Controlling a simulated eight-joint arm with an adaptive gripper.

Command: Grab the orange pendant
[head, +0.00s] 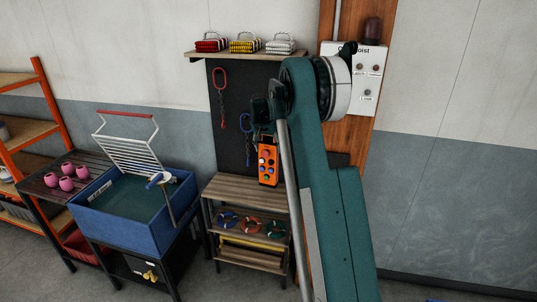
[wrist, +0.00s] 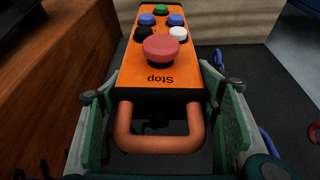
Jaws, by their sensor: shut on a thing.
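The orange pendant (head: 267,165) is a box with several coloured buttons, hanging upright in front of the dark board in the head view. In the wrist view the pendant (wrist: 178,80) shows a large red button marked Stop, with smaller green, blue, black and white buttons beyond it. An orange loop handle sits at its near end. My gripper (wrist: 160,100) has one green-padded finger on each side of the pendant near the handle and is shut on it. In the head view my arm partly hides the gripper (head: 264,128), just above the pendant.
A wooden rack (head: 245,190) with coloured rings stands below the pendant. A blue bin (head: 120,228) and a table with pink items stand to the left. A wall shelf (head: 246,53) is above. A wooden post with a hoist panel (head: 367,86) is behind my arm.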

